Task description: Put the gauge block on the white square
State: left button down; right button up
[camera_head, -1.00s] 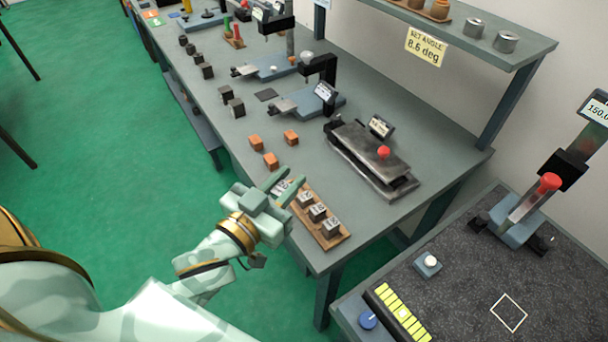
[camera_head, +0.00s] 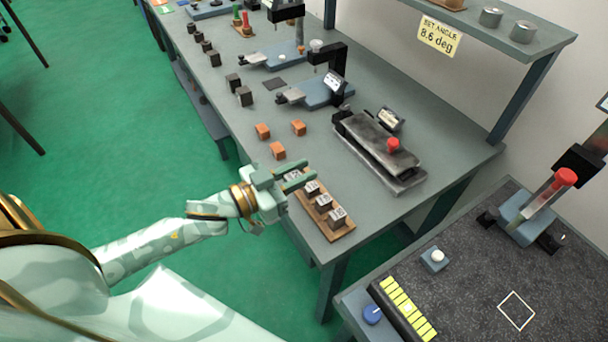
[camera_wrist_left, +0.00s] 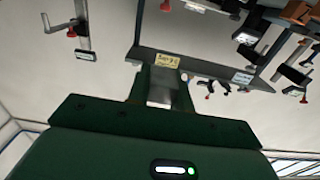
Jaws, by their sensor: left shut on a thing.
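My left gripper (camera_head: 297,176) is at the far end of the wooden block holder (camera_head: 345,238). It is shut on a small grey gauge block (camera_head: 293,175), mostly hidden by the fingers. In the left wrist view the block (camera_wrist_left: 161,96) sits between the two green fingers (camera_wrist_left: 160,84). Whether it is clear of the holder I cannot tell. Several more labelled blocks (camera_head: 323,202) stand in the holder. The white square (camera_head: 507,300) is an outline on the dark mat of the right-hand bench, with nothing on it. My right gripper is not in view.
The mat around the square is clear.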

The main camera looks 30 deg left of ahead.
aim_at(305, 171)
pick_arm(q)
jog(key=w+a+f+b, duration=0.1)
jog(key=w+f, duration=0.1)
jog(key=w+a+f+b, duration=0.1)
jog(key=w+f, duration=0.2)
jog(key=w+a+f+b, duration=0.1)
jog(key=w+f, duration=0.1)
jog(key=w, duration=0.1)
jog(key=shift+w+f+b, duration=0.1)
jog(key=shift+f+b, duration=0.1)
jog(key=shift+b, duration=0.2)
jog(key=shift+w+a+f+b, duration=0.1)
jog(key=shift+w+f+b, duration=0.1)
jog(key=shift+f, duration=0.6)
jog(key=shift+w+f+b, duration=0.1)
jog(key=shift+f+b, duration=0.1)
jog(key=shift+f, duration=0.55)
jog(key=shift+f, duration=0.1)
jog(key=shift+f, duration=0.15)
jog(key=c, duration=1.3)
grip_release()
jog(key=shift+o, duration=0.2)
